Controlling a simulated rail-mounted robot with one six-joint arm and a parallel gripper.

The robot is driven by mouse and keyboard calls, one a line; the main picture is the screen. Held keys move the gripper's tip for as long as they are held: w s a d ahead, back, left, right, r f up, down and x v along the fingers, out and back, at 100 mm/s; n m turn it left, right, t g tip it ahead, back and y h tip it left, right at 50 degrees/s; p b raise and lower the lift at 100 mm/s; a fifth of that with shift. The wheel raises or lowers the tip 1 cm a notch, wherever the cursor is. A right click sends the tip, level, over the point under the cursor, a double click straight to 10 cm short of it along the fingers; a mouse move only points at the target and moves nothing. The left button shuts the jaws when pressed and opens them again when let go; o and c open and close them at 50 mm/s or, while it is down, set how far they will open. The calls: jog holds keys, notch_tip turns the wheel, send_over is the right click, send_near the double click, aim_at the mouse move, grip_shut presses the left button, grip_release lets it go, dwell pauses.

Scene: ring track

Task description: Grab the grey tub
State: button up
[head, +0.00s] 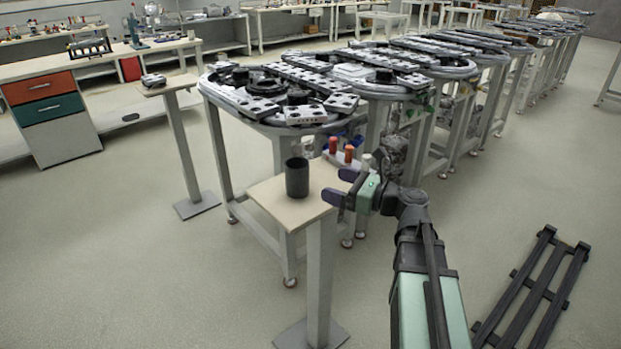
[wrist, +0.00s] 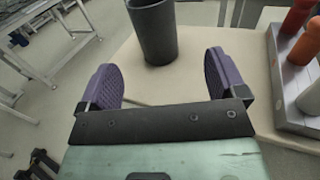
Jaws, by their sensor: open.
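The grey tub (head: 297,177) is a dark, upright cylinder with an open top. It stands on a small beige stand top (head: 270,197). In the wrist view the tub (wrist: 155,32) is at the top centre, ahead of and between my two purple fingers, with its upper part cut off by the frame edge. My gripper (head: 340,186) is at the right edge of the stand top, to the right of the tub. In the wrist view my gripper (wrist: 167,75) is open and empty, and the tub is beyond the fingertips.
A white block with red, orange and pale pegs (head: 345,158) stands behind the tub; its pegs (wrist: 303,42) show at the right in the wrist view. Ring-track tables (head: 300,95) run behind. Another small stand (head: 167,85) is further left. A dark rack (head: 535,290) lies on the floor.

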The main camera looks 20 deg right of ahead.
aim_at(307, 178)
jog(key=shift+w, duration=0.1)
jog(key=x, duration=1.1)
jog(key=shift+s+a+f, duration=0.1)
jog(key=shift+s+a, duration=0.15)
jog(key=shift+s, duration=0.1)
jog(key=c, duration=1)
notch_tip(307, 178, up, 20)
jog(key=p, duration=2)
jog(key=shift+r, duration=0.2)
